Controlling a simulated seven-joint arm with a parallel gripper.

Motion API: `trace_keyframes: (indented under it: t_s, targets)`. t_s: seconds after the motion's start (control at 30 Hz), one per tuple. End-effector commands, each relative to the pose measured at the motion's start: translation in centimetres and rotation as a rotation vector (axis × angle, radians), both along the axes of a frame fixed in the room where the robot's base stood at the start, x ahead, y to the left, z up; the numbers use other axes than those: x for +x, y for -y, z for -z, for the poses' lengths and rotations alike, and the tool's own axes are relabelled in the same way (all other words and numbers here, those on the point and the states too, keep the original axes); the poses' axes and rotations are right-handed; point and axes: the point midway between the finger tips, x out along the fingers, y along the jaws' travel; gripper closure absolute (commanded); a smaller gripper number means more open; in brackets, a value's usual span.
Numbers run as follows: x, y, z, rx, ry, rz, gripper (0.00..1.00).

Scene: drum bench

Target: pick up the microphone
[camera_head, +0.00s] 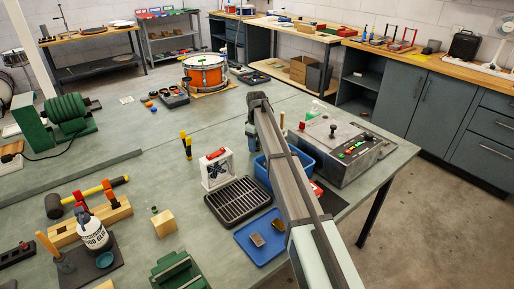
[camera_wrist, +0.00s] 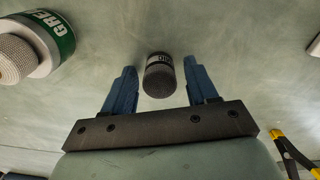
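My gripper is open and holds nothing. In the head view my arm reaches over the bench and hides the spot below its end; I cannot make out the microphone there.
A round item with a green label (camera_wrist: 42,46) stands left of the fingers in the wrist view. A yellow-and-black tool (camera_wrist: 290,153) is at lower right. In the head view, a red drum (camera_head: 205,72), a blue bin (camera_head: 300,170) and a grey control box (camera_head: 343,150) are near my arm.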

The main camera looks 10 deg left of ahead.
Motion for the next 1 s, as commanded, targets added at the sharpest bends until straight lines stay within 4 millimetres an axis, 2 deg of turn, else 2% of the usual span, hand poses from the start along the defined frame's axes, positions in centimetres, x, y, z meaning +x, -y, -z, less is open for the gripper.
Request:
trace_keyframes:
  t_s: [0.07, 0.53, 0.83, 1.0]
  targets:
    - [0.0, 0.0, 0.0, 0.000, 0.000, 0.000, 0.50]
    - [0.0, 0.0, 0.0, 0.000, 0.000, 0.000, 0.95]
    - [0.0, 0.0, -0.4, 0.000, 0.000, 0.000, 0.97]
    - [0.1, 0.0, -2.3, 0.000, 0.001, 0.000, 0.97]
